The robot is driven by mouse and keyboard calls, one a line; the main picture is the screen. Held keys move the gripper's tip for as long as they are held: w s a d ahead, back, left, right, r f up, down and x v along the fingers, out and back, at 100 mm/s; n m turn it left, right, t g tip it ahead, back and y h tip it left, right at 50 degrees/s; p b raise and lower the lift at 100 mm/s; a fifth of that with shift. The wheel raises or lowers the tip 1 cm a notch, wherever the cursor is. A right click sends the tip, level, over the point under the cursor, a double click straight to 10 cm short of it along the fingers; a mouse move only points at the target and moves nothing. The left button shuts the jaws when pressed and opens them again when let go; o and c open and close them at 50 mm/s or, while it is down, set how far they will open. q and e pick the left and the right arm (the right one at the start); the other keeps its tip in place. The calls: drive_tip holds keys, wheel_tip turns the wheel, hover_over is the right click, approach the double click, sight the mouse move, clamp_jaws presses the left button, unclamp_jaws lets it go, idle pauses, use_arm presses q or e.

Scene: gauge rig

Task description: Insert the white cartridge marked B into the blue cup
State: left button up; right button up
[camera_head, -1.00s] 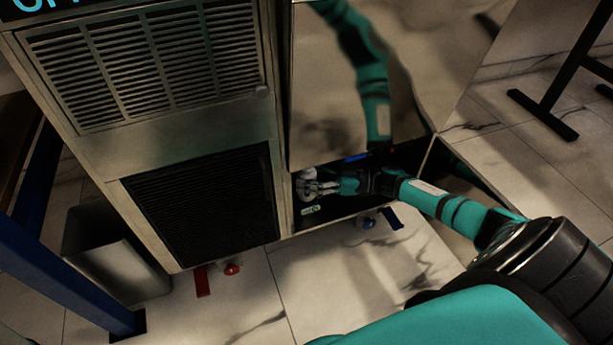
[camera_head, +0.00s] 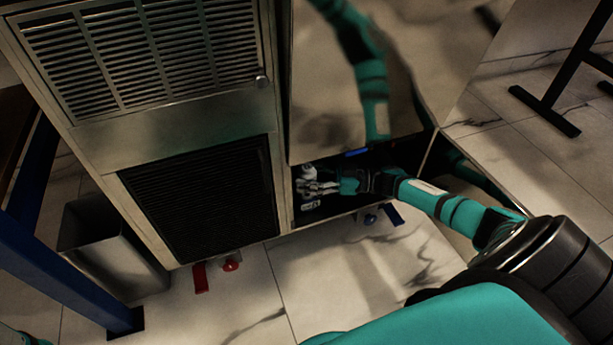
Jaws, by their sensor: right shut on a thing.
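My right gripper (camera_head: 322,187) reaches from the right into the dark low opening of the metal cabinet. It is shut on a small whitish thing (camera_head: 309,173), which seems to be the white cartridge. The fingers cover part of it, and I cannot read a letter on it. A narrow blue piece (camera_head: 357,153) shows at the opening's upper edge, above the gripper. I cannot tell whether it is part of the blue cup. My left gripper is not in view.
A small pale labelled part (camera_head: 310,205) sits just below the gripper. The metal cabinet (camera_head: 170,140) walls the opening on the left, and a shiny panel (camera_head: 345,95) hangs above. Red (camera_head: 201,278) and blue (camera_head: 393,215) handles stick out low. A grey bin (camera_head: 110,250) stands left.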

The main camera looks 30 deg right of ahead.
drive_tip(key=shift+f+b, duration=0.55)
drive_tip(key=shift+f, duration=0.25)
drive_tip(key=o, duration=1.4)
drive_tip(key=v, duration=0.8)
